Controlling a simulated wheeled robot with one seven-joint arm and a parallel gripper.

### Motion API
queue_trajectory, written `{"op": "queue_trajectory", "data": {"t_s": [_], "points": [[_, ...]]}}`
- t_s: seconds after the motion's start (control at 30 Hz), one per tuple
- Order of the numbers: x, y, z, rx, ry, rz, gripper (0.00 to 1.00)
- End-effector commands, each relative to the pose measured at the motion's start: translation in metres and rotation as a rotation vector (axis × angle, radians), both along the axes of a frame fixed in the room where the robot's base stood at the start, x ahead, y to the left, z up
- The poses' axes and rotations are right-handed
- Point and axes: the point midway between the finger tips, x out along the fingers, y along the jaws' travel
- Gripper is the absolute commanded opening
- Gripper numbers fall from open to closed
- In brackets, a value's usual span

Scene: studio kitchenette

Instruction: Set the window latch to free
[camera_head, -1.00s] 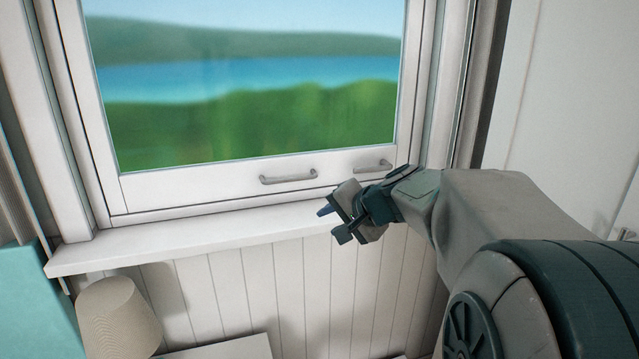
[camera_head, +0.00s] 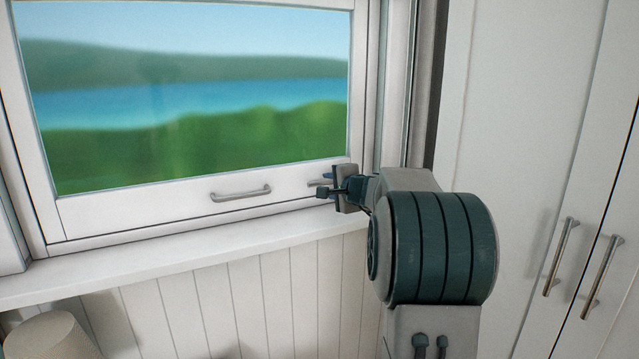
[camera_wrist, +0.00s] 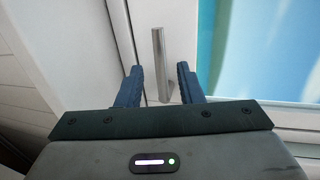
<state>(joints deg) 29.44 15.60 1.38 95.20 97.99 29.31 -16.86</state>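The window latch (camera_head: 318,183) appears to be the short grey metal lever low on the right of the white window frame, lying roughly level. My gripper (camera_head: 330,184) is right at it, partly hiding it in the head view. In the wrist view the lever (camera_wrist: 158,62) runs between the two blue fingers of my gripper (camera_wrist: 160,72). The fingers are apart, with a visible gap on each side of the lever. Whether the latch is locked or free cannot be told.
A longer grey handle (camera_head: 240,193) is on the same lower rail, to the left. A white sill (camera_head: 180,254) runs below the window. White cupboard doors with bar handles (camera_head: 561,256) stand at the right. A beige ribbed lampshade (camera_head: 48,336) is at the lower left.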

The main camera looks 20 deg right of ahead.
Motion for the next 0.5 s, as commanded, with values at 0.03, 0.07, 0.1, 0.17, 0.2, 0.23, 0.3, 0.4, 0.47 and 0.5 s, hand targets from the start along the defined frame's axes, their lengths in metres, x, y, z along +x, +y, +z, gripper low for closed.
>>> {"op": "queue_trajectory", "data": {"t_s": [0.03, 0.07, 0.1, 0.17, 0.2, 0.23, 0.3, 0.4, 0.47, 0.5], "points": [[0.01, 0.001, -0.002, 0.002, 0.002, 0.001, 0.34], [0.015, 0.001, -0.004, 0.001, 0.002, 0.001, 0.34], [0.022, 0.001, -0.005, 0.001, 0.002, 0.001, 0.34], [0.032, 0.001, -0.008, 0.001, 0.002, 0.001, 0.34], [0.037, 0.002, -0.009, 0.001, 0.001, 0.001, 0.34], [0.041, 0.002, -0.01, 0.001, 0.001, 0.001, 0.34], [0.049, 0.002, -0.011, 0.0, 0.001, 0.0, 0.34], [0.058, 0.002, -0.014, 0.0, 0.001, 0.0, 0.34], [0.061, 0.002, -0.015, 0.0, 0.0, 0.0, 0.34], [0.063, 0.002, -0.016, 0.0, 0.0, 0.0, 0.34]]}}
